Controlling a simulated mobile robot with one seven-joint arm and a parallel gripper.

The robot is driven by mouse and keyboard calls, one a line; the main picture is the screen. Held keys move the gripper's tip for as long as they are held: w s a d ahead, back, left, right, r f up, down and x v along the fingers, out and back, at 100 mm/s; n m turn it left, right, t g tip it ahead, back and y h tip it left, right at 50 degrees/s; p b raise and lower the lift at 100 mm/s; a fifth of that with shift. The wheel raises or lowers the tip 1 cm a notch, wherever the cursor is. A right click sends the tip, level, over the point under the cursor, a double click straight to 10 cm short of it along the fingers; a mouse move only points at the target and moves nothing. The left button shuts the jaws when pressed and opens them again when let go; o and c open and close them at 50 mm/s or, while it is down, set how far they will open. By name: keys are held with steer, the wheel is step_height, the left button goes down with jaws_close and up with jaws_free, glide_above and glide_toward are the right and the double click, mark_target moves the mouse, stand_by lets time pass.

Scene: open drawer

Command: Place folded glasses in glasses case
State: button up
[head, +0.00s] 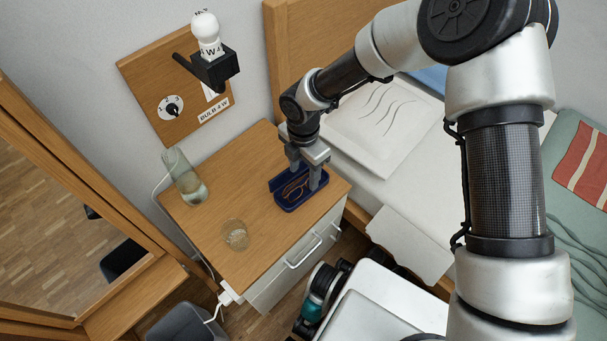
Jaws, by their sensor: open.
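A dark blue glasses case (287,205) lies open on top of the wooden nightstand (250,258), near its right side. The folded glasses (294,189), with thin brown-orange frames, show inside the case. My gripper (304,180) points down over the case from above, with its fingers apart on either side of the glasses. One finger hides part of the case's right end. I cannot tell whether the fingers touch the glasses or the case.
A glass carafe (185,178) with some liquid stands at the nightstand's back left. A drinking glass (235,235) stands near its front left. A wall panel with a bulb (207,31) and dial rises behind. The bed (385,120) is to the right. The nightstand's front has drawer handles (304,252).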

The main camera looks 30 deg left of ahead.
mark_target(303, 184)
step_height(303, 184, up, 8)
steer(key=p, duration=0.2)
steer(key=w+d+r+m+t, duration=0.1)
steer(key=w+d+r+m, duration=0.2)
steer(key=d+r+m, duration=0.35)
steer(key=w+d+r+m+t+h, duration=0.15)
steer(key=d+r+m, duration=0.25)
steer(key=d+r, duration=0.5)
steer(key=w+d+r+m+t+y, duration=0.1)
steer(key=w+d+r+m, duration=0.2)
steer(key=d+r+m, duration=0.45)
steer(key=s+d+r+m+t, duration=0.1)
steer(key=s+d+r+m, duration=0.3)
steer(key=s+d+m, duration=0.2)
steer(key=s+d+r+m+t, duration=0.1)
steer(key=s+d+r+m, duration=0.3)
steer(key=d+m, duration=0.5)
steer(key=shift+s+d, duration=1.2)
steer(key=shift+d, duration=0.05)
steer(key=c, duration=0.4)
steer(key=shift+a+r, duration=0.1)
steer(key=shift+c, duration=0.5)
